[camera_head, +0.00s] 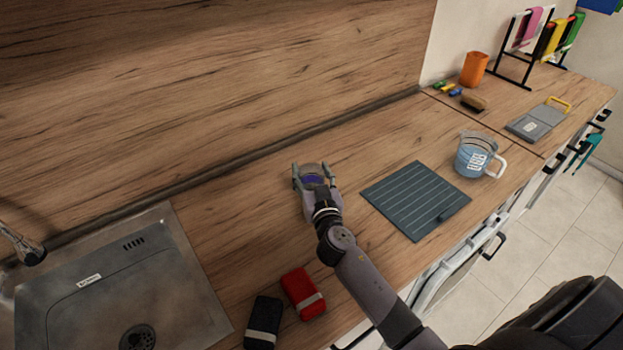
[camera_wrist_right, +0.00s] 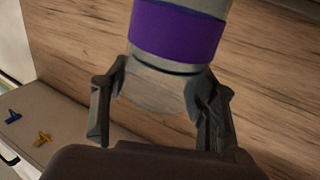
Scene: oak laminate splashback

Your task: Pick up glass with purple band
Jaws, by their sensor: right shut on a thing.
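The glass with the purple band (camera_head: 313,181) is between the fingers of my right gripper (camera_head: 313,176) in the head view, over the worktop close to the splashback. In the right wrist view the glass (camera_wrist_right: 176,32) fills the upper middle, with its wide purple band across it and a clear base below. The fingers of my right gripper (camera_wrist_right: 160,108) stand on both sides of the base, shut on it. The head view does not show clearly whether the glass touches the worktop. My left gripper is not in view.
A grey ribbed mat (camera_head: 415,200) lies right of the gripper, with a measuring jug (camera_head: 478,156) beyond it. A red item (camera_head: 302,292) and a black item (camera_head: 263,322) lie near the sink (camera_head: 115,285). The oak splashback (camera_head: 210,90) rises close behind the glass.

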